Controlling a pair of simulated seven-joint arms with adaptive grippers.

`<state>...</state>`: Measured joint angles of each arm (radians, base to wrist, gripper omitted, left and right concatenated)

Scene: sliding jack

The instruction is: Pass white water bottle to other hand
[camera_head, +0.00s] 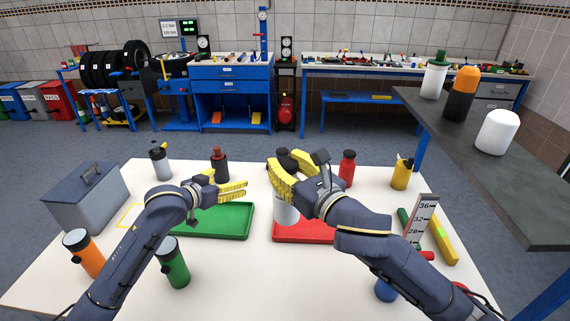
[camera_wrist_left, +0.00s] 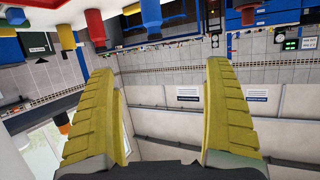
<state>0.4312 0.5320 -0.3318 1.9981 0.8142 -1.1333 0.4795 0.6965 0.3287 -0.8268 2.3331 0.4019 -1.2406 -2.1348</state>
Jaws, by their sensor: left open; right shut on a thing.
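The white water bottle (camera_head: 285,213) is in my right gripper (camera_head: 280,175), over the near-left part of the red tray. The yellow fingers cover its upper part, and its white lower body shows below them. I cannot tell whether its base touches the tray. My left gripper (camera_head: 241,191) is open and empty above the green tray, left of the bottle, with its fingers pointing right. In the left wrist view its two yellow fingers (camera_wrist_left: 160,75) stand wide apart with nothing between them.
A green tray (camera_head: 238,233) and a red tray (camera_head: 300,238) lie on the white table. Around them stand a grey toolbox (camera_head: 85,205), orange (camera_head: 92,262) and green (camera_head: 175,270) bottles, a red bottle (camera_head: 347,172) and a yellow bottle (camera_head: 401,177). A dark shelf (camera_head: 470,150) is at right.

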